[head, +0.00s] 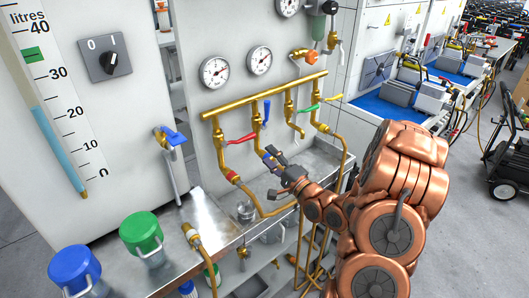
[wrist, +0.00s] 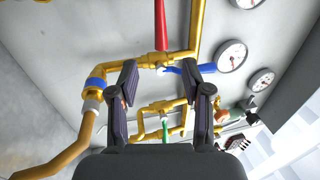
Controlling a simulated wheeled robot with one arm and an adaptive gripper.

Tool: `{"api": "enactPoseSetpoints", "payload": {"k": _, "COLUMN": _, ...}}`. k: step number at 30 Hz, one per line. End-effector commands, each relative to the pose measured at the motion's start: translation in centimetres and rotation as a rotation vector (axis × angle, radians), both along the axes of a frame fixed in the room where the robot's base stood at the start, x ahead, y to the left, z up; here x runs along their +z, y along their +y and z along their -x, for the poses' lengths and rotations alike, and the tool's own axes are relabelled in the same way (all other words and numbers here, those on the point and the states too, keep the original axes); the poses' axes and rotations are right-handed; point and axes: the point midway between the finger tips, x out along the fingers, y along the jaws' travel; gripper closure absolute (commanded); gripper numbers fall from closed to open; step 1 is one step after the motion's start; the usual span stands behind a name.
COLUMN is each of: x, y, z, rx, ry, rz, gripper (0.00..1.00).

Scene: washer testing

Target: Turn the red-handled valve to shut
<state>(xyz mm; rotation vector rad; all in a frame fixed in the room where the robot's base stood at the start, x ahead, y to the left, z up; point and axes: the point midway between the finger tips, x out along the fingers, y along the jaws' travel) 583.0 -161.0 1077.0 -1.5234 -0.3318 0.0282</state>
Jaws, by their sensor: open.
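The red-handled valve sits on the leftmost branch of a brass manifold. In the head view its red handle (head: 241,139) sticks out to the right, roughly crosswise to its upright pipe. In the wrist view the red handle (wrist: 160,25) shows at the top, above and outside the jaws. My gripper (head: 273,168) is open and empty, in front of the panel, below and right of the red handle. In the wrist view my gripper (wrist: 168,68) has its fingers on either side of the blue-handled branch in the picture; contact cannot be told. The red valve's body is outside the wrist view.
A blue handle (head: 266,110) points up on the neighbouring branch, close to the red one. A green handle (head: 308,108) is further right. Pressure gauges (head: 215,72) hang above the manifold. A metal sink (head: 310,160) lies below, with a bench holding blue and green-lidded jars (head: 141,232) at left.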

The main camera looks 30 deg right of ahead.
Motion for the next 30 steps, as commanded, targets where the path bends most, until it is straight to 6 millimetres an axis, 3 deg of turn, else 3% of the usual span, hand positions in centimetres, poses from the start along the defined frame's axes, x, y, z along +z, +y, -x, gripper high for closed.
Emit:
{"api": "enactPoseSetpoints", "payload": {"k": 7, "x": -0.2, "y": -0.2, "z": 1.1, "rx": 0.000, "ry": 0.001, "rz": 0.000, "gripper": 0.51}}
{"api": "enactPoseSetpoints", "payload": {"k": 23, "x": -0.2, "y": -0.2, "z": 1.1, "rx": 0.001, "ry": 0.002, "rz": 0.002, "gripper": 0.51}}
{"api": "enactPoseSetpoints", "payload": {"k": 30, "x": -1.7, "y": 1.1, "z": -0.1, "rx": 0.011, "ry": 0.109, "rz": 0.186, "gripper": 0.51}}
